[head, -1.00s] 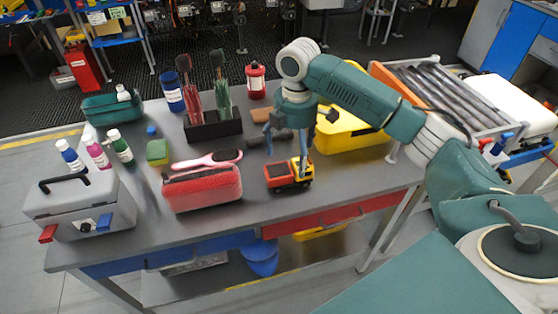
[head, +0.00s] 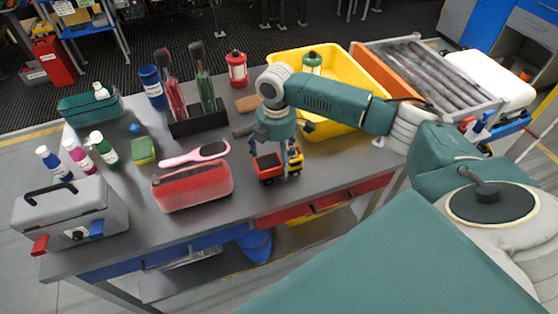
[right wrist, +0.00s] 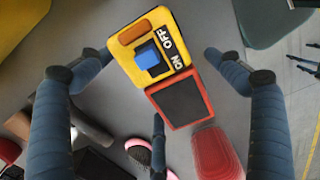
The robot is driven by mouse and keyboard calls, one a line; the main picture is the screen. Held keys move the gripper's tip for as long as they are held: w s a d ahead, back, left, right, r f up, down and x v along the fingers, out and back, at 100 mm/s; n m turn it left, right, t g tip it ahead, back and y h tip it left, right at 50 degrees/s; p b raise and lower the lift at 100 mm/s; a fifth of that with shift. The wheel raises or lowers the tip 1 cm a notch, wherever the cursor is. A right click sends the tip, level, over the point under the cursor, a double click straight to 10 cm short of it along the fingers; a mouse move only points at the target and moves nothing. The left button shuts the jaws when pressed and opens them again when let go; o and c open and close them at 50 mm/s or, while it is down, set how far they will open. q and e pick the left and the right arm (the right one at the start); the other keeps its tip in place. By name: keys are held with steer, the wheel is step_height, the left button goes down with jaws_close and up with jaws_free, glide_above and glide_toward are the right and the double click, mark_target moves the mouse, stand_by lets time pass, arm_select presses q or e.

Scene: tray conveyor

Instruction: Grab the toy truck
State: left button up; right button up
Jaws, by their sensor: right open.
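The toy truck (head: 268,168) stands on the grey workbench near its front edge, with a red body, dark bed and yellow cab. My right gripper (head: 277,165) is open above it, its fingers reaching down around the truck and partly hiding it. In the right wrist view the truck (right wrist: 183,102) lies between the spread fingers of my right gripper (right wrist: 156,75), showing a yellow part with a blue block and an ON OFF label. The fingers look apart from it there. My left gripper is out of view.
A red case (head: 192,187) and a pink-handled brush (head: 195,154) lie left of the truck. A yellow bin (head: 345,70) stands behind my right arm. A dark holder (head: 197,122) with upright brushes is behind. A grey toolbox (head: 70,212) is at the far left.

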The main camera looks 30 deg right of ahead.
steer(key=shift+f, duration=0.65)
steer(key=shift+c, duration=1.2)
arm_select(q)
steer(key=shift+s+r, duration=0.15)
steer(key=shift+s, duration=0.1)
arm_select(e)
steer(key=c, duration=1.1)
steer(key=shift+o, duration=0.2)
